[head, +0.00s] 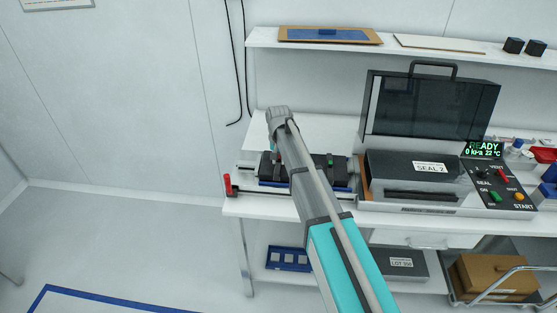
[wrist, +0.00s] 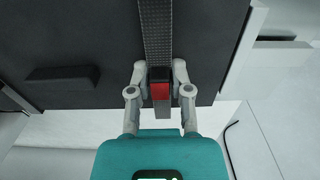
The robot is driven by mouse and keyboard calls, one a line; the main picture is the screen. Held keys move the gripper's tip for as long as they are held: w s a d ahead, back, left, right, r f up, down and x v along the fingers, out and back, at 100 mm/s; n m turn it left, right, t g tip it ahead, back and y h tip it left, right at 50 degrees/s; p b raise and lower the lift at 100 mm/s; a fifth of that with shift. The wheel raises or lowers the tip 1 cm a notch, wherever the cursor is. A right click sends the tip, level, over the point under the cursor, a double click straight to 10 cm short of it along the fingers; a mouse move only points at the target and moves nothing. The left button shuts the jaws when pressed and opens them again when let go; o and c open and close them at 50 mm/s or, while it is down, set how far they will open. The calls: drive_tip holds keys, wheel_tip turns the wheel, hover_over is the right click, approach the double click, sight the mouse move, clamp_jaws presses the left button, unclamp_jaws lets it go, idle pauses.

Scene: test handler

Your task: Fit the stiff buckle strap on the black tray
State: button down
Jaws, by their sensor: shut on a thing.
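The black tray (head: 336,174) lies on the bench left of the sealing machine, partly covered by my arm in the head view. In the wrist view a broad black surface (wrist: 100,35), seemingly the tray, fills the upper part. My gripper (wrist: 160,75) is shut on the buckle strap, with a finger on each side of its red and black buckle (wrist: 160,91). The grey ribbed strap (wrist: 158,35) runs straight up the picture from the buckle, across the black surface. I cannot tell whether it touches the tray.
The sealing machine (head: 411,210), with a raised dark lid (head: 425,105), stands close right of the tray. A red-handled part (head: 228,184) stands at the bench's left end. A shelf (head: 340,45) runs above. The floor at left (head: 110,240) is clear.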

idle(0.9)
drive_tip(key=c, duration=0.7)
unclamp_jaws()
drive_tip(key=shift+c, duration=0.2)
drive_tip(key=shift+r+p, duration=1)
drive_tip(key=o, duration=0.6)
drive_tip(key=shift+c, duration=0.2)
drive_tip(key=shift+f, duration=0.15)
